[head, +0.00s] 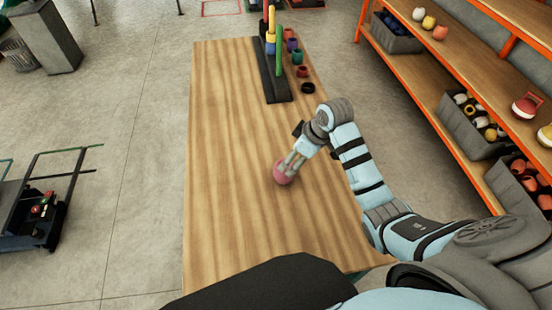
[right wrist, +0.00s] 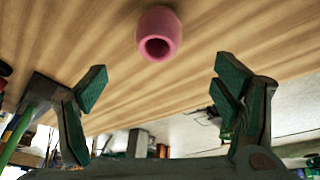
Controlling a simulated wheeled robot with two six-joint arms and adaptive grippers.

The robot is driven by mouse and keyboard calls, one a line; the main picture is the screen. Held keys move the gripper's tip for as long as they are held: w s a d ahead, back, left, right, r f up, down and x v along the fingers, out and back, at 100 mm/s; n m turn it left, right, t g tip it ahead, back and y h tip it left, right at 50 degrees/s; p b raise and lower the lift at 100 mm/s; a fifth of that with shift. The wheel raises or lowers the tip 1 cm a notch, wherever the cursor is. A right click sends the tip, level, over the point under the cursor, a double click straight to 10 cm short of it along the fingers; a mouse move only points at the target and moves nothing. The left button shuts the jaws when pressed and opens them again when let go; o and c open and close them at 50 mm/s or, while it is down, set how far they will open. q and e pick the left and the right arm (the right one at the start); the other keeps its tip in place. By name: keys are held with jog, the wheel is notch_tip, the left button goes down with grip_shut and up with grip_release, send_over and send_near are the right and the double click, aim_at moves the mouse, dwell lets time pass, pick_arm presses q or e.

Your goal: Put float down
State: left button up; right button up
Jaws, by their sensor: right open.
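A pink float (head: 281,174) rests on the wooden table (head: 225,150), right at the tips of my right gripper (head: 291,165) in the head view. In the right wrist view the float (right wrist: 158,34) is a short rounded cylinder with a dark hole in its end facing the camera. My right gripper (right wrist: 165,85) shows two green-padded fingers spread wide apart. The float lies beyond and between the fingertips, with clear space on both sides, and neither finger touches it. My left gripper is not in view.
A dark rack (head: 273,75) with coloured upright rods stands at the table's far end. Several small coloured floats (head: 302,71) line its right side. An orange shelf (head: 450,60) with bins of floats stands to the right. The table's left and middle are bare.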

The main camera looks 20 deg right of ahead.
aim_at(284, 172)
jog(key=x, duration=0.3)
jog(key=shift+b, duration=0.35)
jog(key=x, duration=0.2)
jog(key=s+b+x, duration=0.1)
jog(key=x, duration=0.1)
jog(key=shift+w+a+f, duration=0.1)
jog(key=shift+a+f, duration=0.05)
jog(key=shift+f, duration=0.25)
jog(key=x, duration=0.2)
jog(key=b+x, duration=0.1)
jog(key=x, duration=0.1)
jog(key=d+b+x, duration=0.1)
jog(key=x, duration=0.1)
jog(key=shift+w+f, duration=0.2)
jog(key=shift+s+r, duration=0.1)
jog(key=shift+r, duration=0.05)
jog(key=shift+c, duration=0.3)
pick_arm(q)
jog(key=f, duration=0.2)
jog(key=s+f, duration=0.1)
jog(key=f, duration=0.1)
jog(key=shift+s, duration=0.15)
pick_arm(e)
jog(key=c, duration=1.3)
